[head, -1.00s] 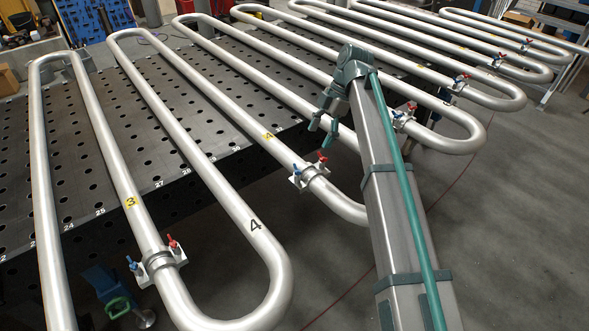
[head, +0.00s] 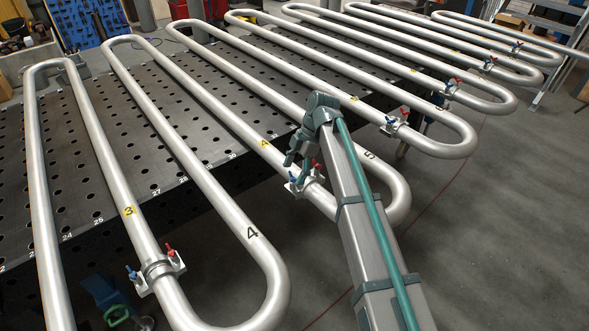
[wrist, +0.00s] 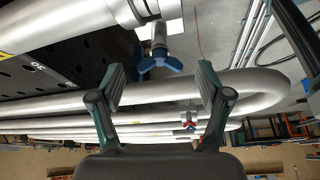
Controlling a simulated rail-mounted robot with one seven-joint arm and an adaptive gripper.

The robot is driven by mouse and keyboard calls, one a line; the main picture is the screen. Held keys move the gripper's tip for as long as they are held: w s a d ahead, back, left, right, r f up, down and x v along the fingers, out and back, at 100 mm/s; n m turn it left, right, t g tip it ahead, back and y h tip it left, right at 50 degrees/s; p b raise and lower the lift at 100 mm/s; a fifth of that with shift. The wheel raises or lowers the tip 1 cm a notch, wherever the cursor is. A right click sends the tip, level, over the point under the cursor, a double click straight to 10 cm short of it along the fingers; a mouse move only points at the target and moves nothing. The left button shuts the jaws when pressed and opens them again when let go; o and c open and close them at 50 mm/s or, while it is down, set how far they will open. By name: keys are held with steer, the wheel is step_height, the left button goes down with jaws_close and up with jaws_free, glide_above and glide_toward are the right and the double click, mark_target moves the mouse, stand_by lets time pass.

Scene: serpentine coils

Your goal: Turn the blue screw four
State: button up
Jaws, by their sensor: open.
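The blue screw (head: 293,177) is on the clamp (head: 304,186) of the pipe with the yellow 4 label (head: 264,143). The wrist view shows its blue winged head (wrist: 158,63) on a metal stem below a clamp. My gripper (head: 291,162) is close to this screw in the head view and partly overlaps the clamp there. In the wrist view my gripper (wrist: 160,82) is open, with the blue head in line with the gap between the fingers. The head appears ahead of the fingertips, and I see no contact. A red screw (head: 316,166) is beside it, partly hidden by my arm.
Another clamp with blue and red screws (head: 157,272) is on the pipe labelled 3 at lower left. More clamped bends (head: 397,122) lie beyond my arm. A perforated table (head: 85,150) is under the pipes. The floor at right (head: 510,220) is clear.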

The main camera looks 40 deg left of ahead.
steer(key=shift+f, duration=0.1)
steer(key=c, duration=1.2)
steer(key=shift+o, duration=0.2)
